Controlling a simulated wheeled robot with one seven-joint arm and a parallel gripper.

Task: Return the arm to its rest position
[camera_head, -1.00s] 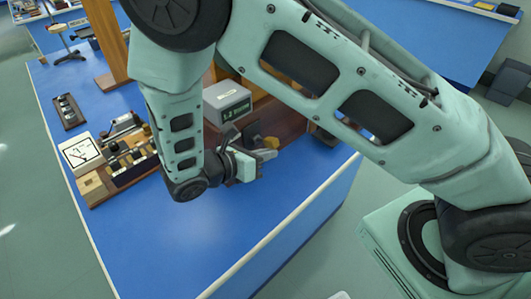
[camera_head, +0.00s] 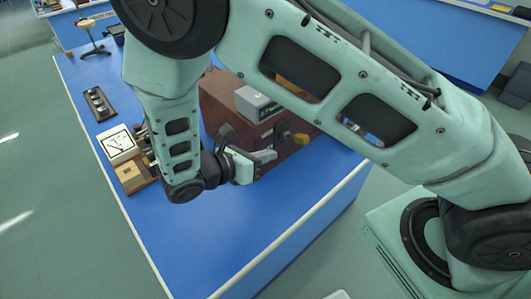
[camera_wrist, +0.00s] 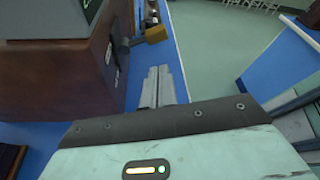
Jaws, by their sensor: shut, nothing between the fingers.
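My gripper (camera_head: 265,156) hangs over the blue bench in the head view, in front of a brown wooden box. Its fingers point right and are shut with nothing between them. In the wrist view the two fingers (camera_wrist: 158,86) lie side by side, pressed together. My arm's green-grey links cross the head view from the lower right to the upper left and bend down toward the bench. They hide part of the bench and the things on it.
A dial meter (camera_head: 118,143) stands at left. The blue bench (camera_head: 235,225) is clear in front.

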